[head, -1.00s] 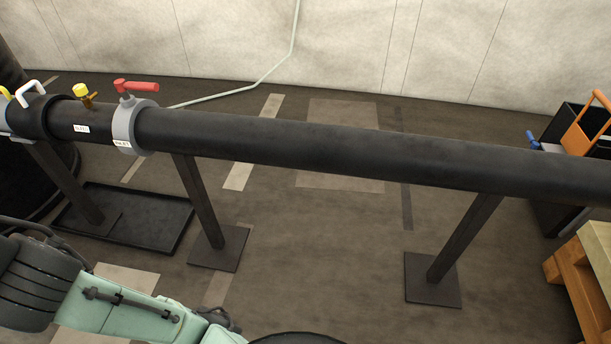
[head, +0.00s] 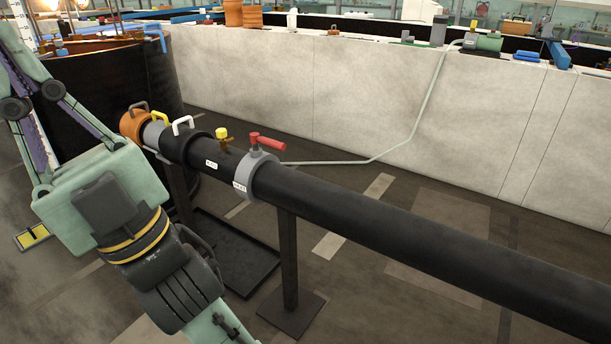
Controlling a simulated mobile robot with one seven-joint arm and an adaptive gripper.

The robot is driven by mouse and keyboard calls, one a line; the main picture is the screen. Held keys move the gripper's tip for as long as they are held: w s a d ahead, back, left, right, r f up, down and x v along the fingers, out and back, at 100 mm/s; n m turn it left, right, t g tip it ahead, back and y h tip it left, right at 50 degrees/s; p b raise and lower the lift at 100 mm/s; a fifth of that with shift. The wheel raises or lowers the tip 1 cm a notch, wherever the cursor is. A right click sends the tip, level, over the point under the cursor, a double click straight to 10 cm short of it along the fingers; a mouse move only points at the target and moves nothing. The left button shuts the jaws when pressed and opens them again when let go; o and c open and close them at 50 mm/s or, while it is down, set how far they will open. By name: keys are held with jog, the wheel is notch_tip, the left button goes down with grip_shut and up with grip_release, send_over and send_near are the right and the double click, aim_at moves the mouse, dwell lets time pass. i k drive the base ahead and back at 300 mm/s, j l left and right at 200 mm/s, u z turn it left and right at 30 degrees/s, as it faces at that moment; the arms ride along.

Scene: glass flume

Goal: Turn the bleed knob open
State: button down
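The bleed knob is a small yellow knob (head: 221,133) on a brass fitting (head: 226,145) on top of the black pipe (head: 400,237). A white label (head: 211,164) sits on the pipe just below it; its lettering is too small to read surely. A red lever (head: 267,141) stands on a grey collar (head: 258,174) just right of the knob. My arm reaches down on the left side of the view, apart from the knob. My gripper is outside the picture.
White and yellow handles (head: 182,125) and an orange end piece (head: 134,124) lie left of the knob. A black tray (head: 240,262) lies on the floor beneath the pipe. A pale wall (head: 380,95) runs behind, and a large dark tank (head: 140,90) stands at left.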

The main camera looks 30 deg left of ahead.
aim_at(221, 132)
jog(key=i+j, duration=0.1)
jog(key=j, duration=0.95)
jog(key=i+j+u, duration=0.1)
jog(key=j, duration=0.45)
jog(key=i+j, duration=0.15)
jog(key=j, duration=0.35)
jog(key=i+j, duration=0.1)
jog(key=j, duration=0.45)
jog(key=i+j+u, duration=0.1)
jog(key=j, duration=0.4)
jog(key=i+j, duration=0.1)
jog(key=j, duration=0.45)
jog(key=i+j, duration=0.1)
jog(key=j, duration=0.4)
jog(key=u, duration=0.05)
